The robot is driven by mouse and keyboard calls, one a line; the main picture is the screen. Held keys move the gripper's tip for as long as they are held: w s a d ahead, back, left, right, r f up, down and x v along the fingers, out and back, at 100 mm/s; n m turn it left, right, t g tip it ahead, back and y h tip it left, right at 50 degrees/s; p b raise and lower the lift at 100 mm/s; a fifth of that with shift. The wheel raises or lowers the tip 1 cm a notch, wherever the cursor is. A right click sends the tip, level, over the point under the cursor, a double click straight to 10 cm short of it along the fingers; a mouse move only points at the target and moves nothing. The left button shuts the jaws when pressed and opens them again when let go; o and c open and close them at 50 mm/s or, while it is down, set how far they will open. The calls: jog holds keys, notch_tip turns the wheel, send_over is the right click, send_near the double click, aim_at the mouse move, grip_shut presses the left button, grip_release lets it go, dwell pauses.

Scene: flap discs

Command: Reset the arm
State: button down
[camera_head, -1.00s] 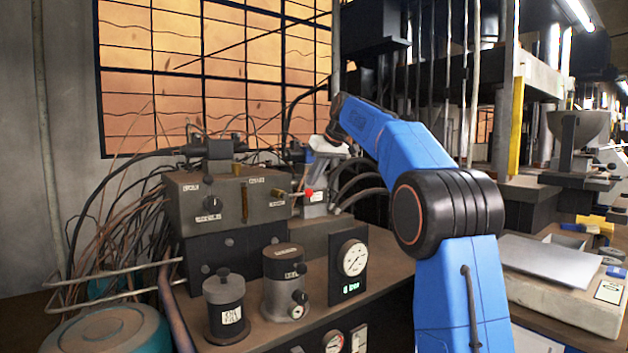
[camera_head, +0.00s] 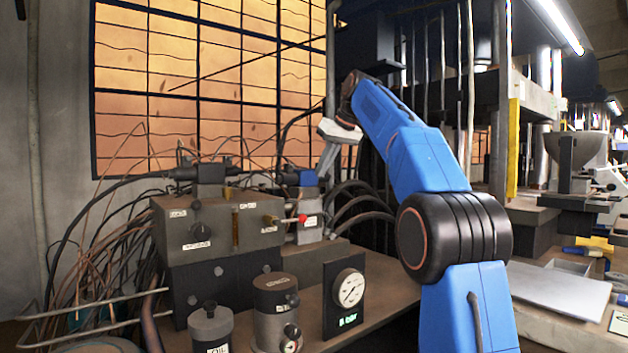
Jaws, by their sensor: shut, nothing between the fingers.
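My blue arm (camera_head: 395,140) rises on the right and bends over towards the middle. My gripper (camera_head: 323,175) hangs from its wrist, pointing down with shut, empty fingers. It appears above and behind the red-tipped lever (camera_head: 303,218) of the valve block in the picture. Whether its tips touch the small block with the blue top (camera_head: 300,178) cannot be told, though they seem apart from it. The fingers are small and partly blend with the cables behind.
A grey control block (camera_head: 217,225), two canisters (camera_head: 275,310) (camera_head: 210,328) and a gauge (camera_head: 349,288) reading in bar stand on the bench. Loose cables crowd the left and back. A press column with a yellow strip (camera_head: 514,150) stands right. A flat plate (camera_head: 560,289) lies at right.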

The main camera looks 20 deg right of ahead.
jog(key=s+a+f+m+h, duration=0.1)
jog(key=s+a+f, duration=0.1)
jog(key=s+f, duration=0.7)
jog(key=s+a+f+m+h, duration=0.1)
jog(key=s+a+f, duration=0.3)
jog(key=s, duration=0.9)
jog(key=s+f, duration=1.3)
jog(key=f, duration=0.3)
jog(key=s+d+f+m+g+h, duration=0.1)
jog(key=s+f, duration=1.3)
jog(key=f, duration=0.2)
jog(key=shift+f, duration=0.25)
jog(key=shift+s, duration=0.1)
